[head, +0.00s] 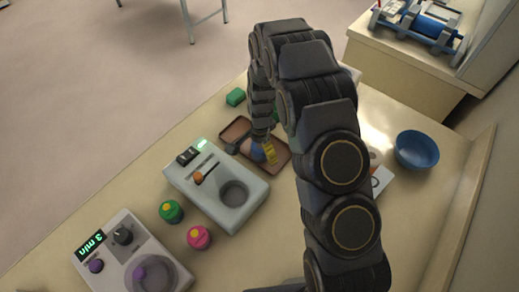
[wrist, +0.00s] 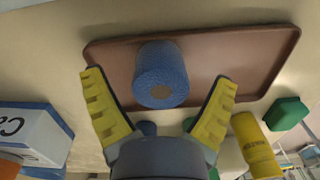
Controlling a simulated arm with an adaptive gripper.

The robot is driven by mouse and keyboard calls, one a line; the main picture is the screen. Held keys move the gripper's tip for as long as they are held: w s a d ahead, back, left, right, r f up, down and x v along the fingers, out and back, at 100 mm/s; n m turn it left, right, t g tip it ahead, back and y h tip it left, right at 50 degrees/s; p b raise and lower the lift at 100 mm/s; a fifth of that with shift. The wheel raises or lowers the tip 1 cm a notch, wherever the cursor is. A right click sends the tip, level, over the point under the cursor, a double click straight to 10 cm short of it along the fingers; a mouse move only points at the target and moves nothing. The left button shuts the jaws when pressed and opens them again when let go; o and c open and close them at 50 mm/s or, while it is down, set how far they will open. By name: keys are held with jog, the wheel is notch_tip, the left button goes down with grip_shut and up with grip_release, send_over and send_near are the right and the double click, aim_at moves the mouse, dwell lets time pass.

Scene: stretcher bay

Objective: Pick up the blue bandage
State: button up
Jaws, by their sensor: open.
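The blue bandage (wrist: 162,75) is a textured blue roll with a tan core at its near end. It rests on the brown tray (wrist: 235,60). In the head view the bandage (head: 257,153) is partly hidden by my gripper (head: 264,149), which is low over the tray (head: 235,130). In the wrist view my gripper (wrist: 159,78) is open, with one yellow ribbed finger on each side of the bandage and a visible gap on both sides. The roll lies ahead of the palm, between the fingertips.
A grey device (head: 215,190) with a round well stands near the tray. A green jar (head: 171,211), a pink jar (head: 199,237) and a "3 min" device (head: 125,250) are at the front left. A blue bowl (head: 416,150) sits right. A green block (head: 235,97) lies behind the tray.

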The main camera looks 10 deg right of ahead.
jog(key=shift+f, duration=0.35)
jog(key=c, duration=1.2)
jog(key=shift+r, duration=0.15)
